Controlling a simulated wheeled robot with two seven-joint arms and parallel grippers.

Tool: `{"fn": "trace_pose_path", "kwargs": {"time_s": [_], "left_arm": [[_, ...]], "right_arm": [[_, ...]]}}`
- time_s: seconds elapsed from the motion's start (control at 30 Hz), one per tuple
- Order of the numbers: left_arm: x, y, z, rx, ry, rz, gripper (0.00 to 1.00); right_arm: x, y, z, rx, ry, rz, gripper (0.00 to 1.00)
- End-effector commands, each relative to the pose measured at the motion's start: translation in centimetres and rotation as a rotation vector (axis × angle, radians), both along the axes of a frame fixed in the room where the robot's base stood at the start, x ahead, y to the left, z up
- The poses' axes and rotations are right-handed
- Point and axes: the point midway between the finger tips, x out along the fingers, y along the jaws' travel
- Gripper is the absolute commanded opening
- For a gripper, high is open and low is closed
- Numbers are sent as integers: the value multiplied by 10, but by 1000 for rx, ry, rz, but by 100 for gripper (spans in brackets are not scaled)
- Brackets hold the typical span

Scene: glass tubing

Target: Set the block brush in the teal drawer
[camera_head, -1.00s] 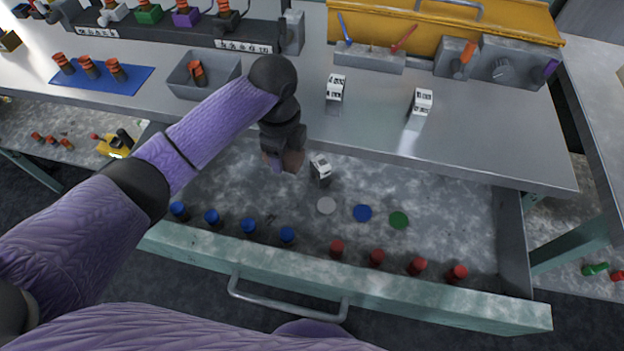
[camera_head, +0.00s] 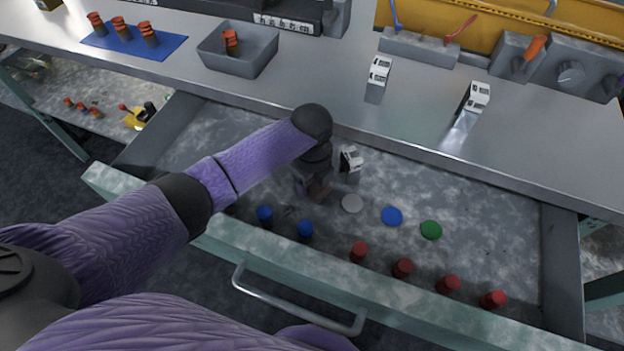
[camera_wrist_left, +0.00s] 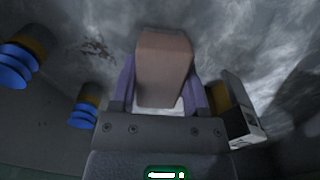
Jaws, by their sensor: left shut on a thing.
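My left gripper (camera_head: 314,192) is shut on a tan block, the block brush (camera_wrist_left: 163,65), which sits between its purple fingers in the left wrist view. In the head view the brush (camera_head: 319,192) is a small brown shape under the dark wrist. Gripper and brush are over the inside of the open teal drawer (camera_head: 290,268), left of a white-and-dark block (camera_head: 350,158) and a grey disc (camera_head: 352,203). I cannot tell whether the brush touches the drawer floor. My right gripper is not in view.
Blue-topped pieces (camera_head: 305,229) and red-topped pieces (camera_head: 403,267) stand along the drawer's front. A blue disc (camera_head: 392,216) and green disc (camera_head: 431,230) lie right of the grey one. The table edge overhangs the drawer's back. The drawer's right floor is mostly clear.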

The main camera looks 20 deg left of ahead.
Motion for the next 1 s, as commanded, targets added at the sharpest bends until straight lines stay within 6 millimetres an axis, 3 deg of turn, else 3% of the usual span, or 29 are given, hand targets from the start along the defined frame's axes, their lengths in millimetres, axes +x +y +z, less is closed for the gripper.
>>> {"fn": "trace_pose_path", "kwargs": {"time_s": [0.03,0.07,0.2,0.53,0.8,1.0], "left_arm": [[0,0,-2,0,1,0,0],[0,0,-2,0,0,0,64],[0,0,-1,0,0,0,93],[0,0,7,-1,-2,0,93],[1,-1,85,-2,-7,0,93],[0,-1,119,-2,-2,1,93]], "right_arm": [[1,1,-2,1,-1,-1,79],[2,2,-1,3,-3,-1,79],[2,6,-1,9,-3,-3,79],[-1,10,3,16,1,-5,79],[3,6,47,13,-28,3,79],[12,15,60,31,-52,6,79]]}}
